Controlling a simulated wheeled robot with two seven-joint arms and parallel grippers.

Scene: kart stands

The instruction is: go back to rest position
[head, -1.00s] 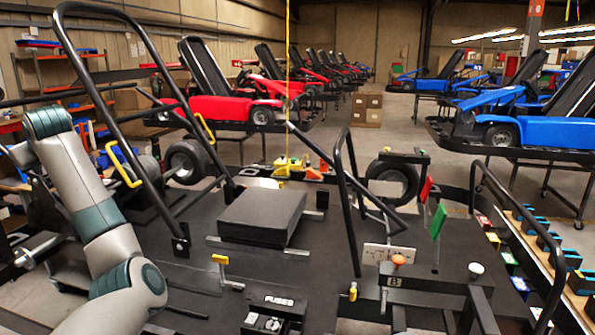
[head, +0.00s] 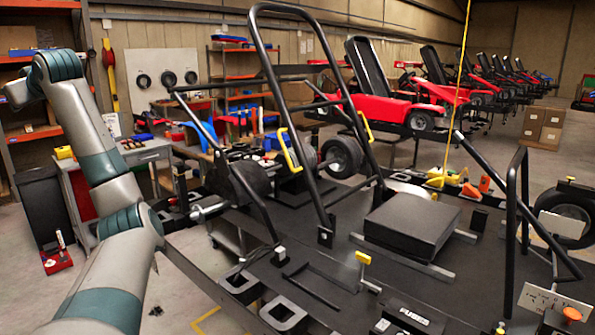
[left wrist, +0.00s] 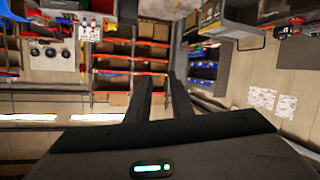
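My left arm (head: 105,165) rises along the left side of the head view, bent at the top, and its gripper is out of that view. In the left wrist view my left gripper (left wrist: 162,82) shows two dark fingers with a gap between them and nothing held. The wrist view looks across shelves and a wall, and no kart part is near the fingers. My right gripper and right arm are not in view.
A black kart stand with a tubular frame (head: 268,70) and a black box (head: 412,225) fills the right and middle. A grey workbench (head: 145,155) and orange shelves (head: 240,85) stand behind my left arm. Red karts (head: 400,95) stand further back. Open floor (head: 185,290) lies at the lower left.

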